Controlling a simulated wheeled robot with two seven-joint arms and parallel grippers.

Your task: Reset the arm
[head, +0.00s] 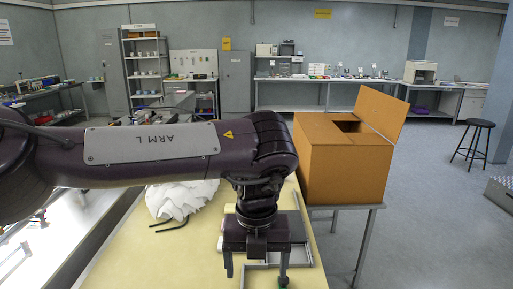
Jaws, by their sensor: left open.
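My left arm, labelled ARM L, reaches in from the left across the head view. Its gripper (256,272) points down over the yellow tabletop (150,262). The two fingers stand apart, and I see nothing held between them. The lower fingertips are near the bottom edge of the picture. My right gripper is not in view.
A brown cardboard box (345,172) with a raised flap stands on a small table to the right. A white crumpled pile (183,200) lies behind the gripper, beside a black bent rod (172,226). A grey frame (300,225) lies around the gripper. A black stool (474,143) stands far right.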

